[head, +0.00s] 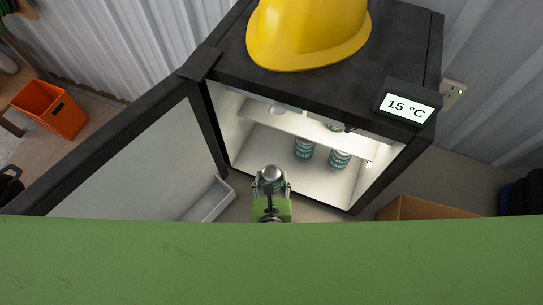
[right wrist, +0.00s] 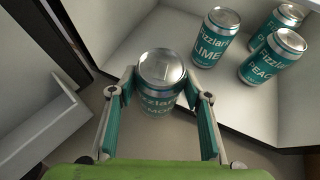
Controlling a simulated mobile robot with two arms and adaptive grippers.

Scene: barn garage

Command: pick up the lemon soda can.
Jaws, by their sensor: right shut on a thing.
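The lemon soda can (right wrist: 160,88) is teal and silver, with a label that is partly hidden but shows "MO". It stands between the two fingers of my right gripper (right wrist: 161,82), which is shut on its sides. In the head view the can's silver top (head: 271,174) shows above my right gripper (head: 271,187), in front of the open fridge (head: 330,75). The can is outside the fridge interior, held above the floor. My left gripper is not in view.
A lime can (right wrist: 210,45) and a peach can (right wrist: 270,62) stand inside the fridge, with another can (right wrist: 284,20) behind. The fridge door (head: 140,155) stands open at left, with a door bin (head: 208,200). A yellow helmet (head: 308,30) sits on top. A cardboard box (head: 425,208) is at right.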

